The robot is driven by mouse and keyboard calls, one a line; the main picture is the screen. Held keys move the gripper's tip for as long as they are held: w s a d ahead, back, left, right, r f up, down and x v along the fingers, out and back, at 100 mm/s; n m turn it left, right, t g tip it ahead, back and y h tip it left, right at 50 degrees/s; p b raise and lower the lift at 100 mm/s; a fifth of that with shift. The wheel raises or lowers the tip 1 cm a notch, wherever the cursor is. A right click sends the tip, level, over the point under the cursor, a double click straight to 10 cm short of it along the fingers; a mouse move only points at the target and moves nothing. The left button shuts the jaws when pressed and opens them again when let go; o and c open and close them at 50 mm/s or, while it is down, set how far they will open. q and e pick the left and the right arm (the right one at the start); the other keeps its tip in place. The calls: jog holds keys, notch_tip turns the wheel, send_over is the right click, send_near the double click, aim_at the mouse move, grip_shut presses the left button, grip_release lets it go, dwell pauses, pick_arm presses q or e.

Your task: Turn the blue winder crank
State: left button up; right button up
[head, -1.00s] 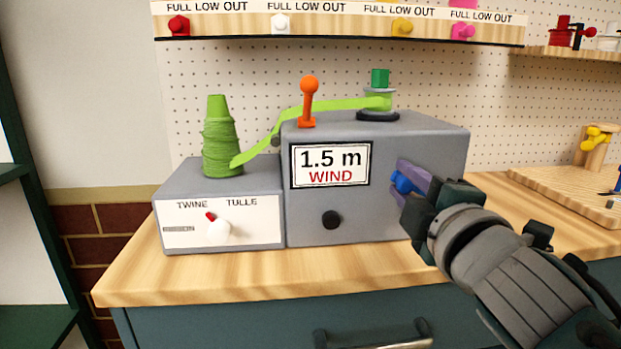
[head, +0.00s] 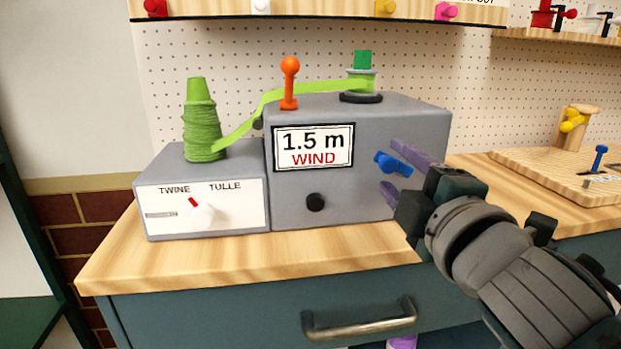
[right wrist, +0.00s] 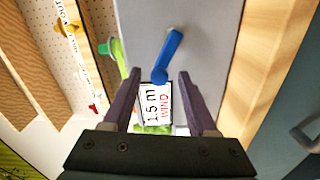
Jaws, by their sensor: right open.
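The blue crank (head: 394,164) sticks out from the right side of the grey winder box (head: 350,205). In the right wrist view the crank (right wrist: 168,56) lies on the grey face, its knob end toward my gripper. My right gripper (head: 388,166) is open, its purple fingers on either side of the crank's line. In the right wrist view the knob shows between and just beyond the fingertips (right wrist: 160,73), with gaps on both sides. I see no grip on it. My left gripper is not in view.
The sign (head: 313,147) reads 1.5 m WIND. Green ribbon (head: 300,93) runs from a cone (head: 201,120) past an orange lever (head: 289,83) to a green-topped spool (head: 361,75). A wooden board (head: 550,180) lies at right. Clear bench top (head: 200,262) runs along the front.

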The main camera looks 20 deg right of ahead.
jog(key=v, duration=0.7)
jog(key=s+a+r+m+g+y+p, duration=0.2)
jog(key=s+a+m+g+p, duration=0.1)
jog(key=s+m+g+p, duration=0.45)
jog(key=s+a+r+m+g+y+p, duration=0.1)
jog(key=s+a+m+g+y+p, duration=0.2)
jog(key=s+g+p, duration=0.45)
jog(key=s+r+p, duration=0.1)
jog(key=r+p, duration=1.7)
jog(key=p, duration=0.1)
jog(key=s+r+m+t+p, duration=0.1)
jog(key=s+r+p, duration=0.1)
jog(key=r+p, duration=1.7)
jog(key=shift+s, duration=0.25)
